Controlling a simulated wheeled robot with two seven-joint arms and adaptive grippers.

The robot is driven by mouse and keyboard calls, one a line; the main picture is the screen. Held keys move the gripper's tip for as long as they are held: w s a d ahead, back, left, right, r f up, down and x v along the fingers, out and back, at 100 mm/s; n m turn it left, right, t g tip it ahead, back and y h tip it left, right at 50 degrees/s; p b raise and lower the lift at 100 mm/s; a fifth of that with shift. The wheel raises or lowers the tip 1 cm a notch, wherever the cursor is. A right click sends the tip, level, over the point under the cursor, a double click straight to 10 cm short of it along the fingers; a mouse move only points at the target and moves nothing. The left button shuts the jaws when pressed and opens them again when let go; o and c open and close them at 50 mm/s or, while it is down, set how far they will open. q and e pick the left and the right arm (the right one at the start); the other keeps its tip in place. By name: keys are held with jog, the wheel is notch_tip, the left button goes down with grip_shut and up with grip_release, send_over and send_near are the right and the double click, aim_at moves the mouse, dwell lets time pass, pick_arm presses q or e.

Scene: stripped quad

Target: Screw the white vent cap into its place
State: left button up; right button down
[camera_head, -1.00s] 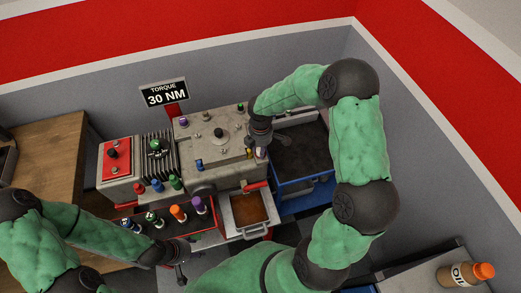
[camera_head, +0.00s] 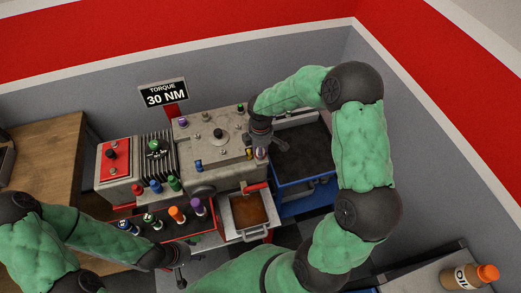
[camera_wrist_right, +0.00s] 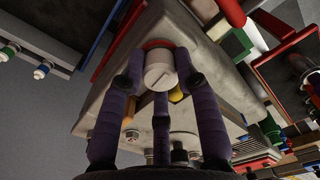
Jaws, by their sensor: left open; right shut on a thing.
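The white vent cap (camera_wrist_right: 160,70) is a short round cap with a mark across its face. In the right wrist view it sits between the dark purple fingers of my right gripper (camera_wrist_right: 160,85), which are shut on it. It is close against a corner of the grey engine block (camera_wrist_right: 205,85), with a reddish ring behind it; I cannot tell whether it is seated. In the head view my right gripper (camera_head: 261,148) is at the right end of the engine block (camera_head: 222,155) and largely hides the cap. My left gripper (camera_head: 180,272) is open and empty at the bottom.
A drip pan (camera_head: 248,212) with brown liquid is below the block's right end. A blue bin (camera_head: 308,180) is to the right. A torque sign (camera_head: 164,94) reads 30 NM.

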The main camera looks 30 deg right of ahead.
jog(key=shift+m, duration=0.6)
jog(key=shift+m+b, duration=0.7)
jog(key=shift+m, duration=0.4)
jog(key=c, duration=1.1)
grip_release()
jog(key=shift+o, duration=0.2)
